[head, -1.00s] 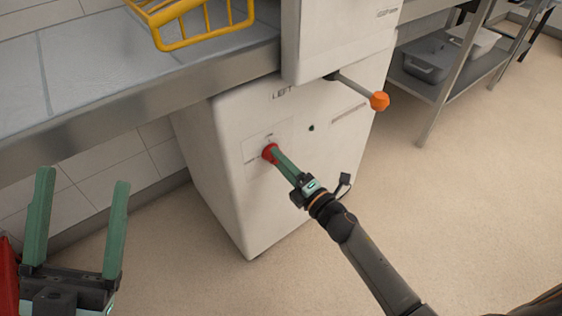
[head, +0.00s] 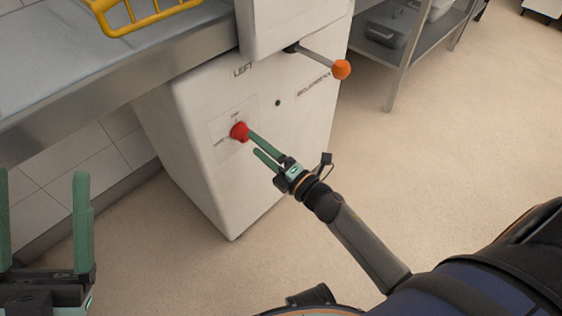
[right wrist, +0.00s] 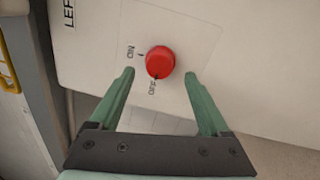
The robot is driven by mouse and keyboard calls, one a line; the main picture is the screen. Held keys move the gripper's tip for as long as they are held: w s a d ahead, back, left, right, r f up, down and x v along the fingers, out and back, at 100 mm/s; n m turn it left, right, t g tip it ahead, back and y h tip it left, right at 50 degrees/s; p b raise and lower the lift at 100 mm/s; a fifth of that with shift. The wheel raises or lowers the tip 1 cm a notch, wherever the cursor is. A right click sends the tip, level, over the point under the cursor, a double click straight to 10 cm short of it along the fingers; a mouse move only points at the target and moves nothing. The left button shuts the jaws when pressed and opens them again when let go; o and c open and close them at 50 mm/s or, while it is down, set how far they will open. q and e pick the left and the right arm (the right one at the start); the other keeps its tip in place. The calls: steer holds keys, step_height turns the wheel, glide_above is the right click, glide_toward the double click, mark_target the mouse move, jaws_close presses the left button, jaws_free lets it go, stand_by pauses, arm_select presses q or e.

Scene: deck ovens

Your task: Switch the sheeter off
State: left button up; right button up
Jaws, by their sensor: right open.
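The sheeter is the white machine (head: 215,130) marked LEFT, with a red knob (head: 239,131) on its front panel. My right gripper (head: 252,143) is open and empty just in front of the knob. In the right wrist view its fingers (right wrist: 159,75) lie to either side of the knob, apart from it. My left gripper (head: 42,174) is open and empty at the left edge of the head view.
A lever with an orange end (head: 341,69) sticks out above the panel. A steel-edged worktop (head: 120,92) with a yellow rack (head: 140,20) is at upper left. A shelf unit (head: 425,50) with tubs stands at the back right. The floor to the right is clear.

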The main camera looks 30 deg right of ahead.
steer(key=v, duration=0.9)
steer(key=shift+p, duration=0.45)
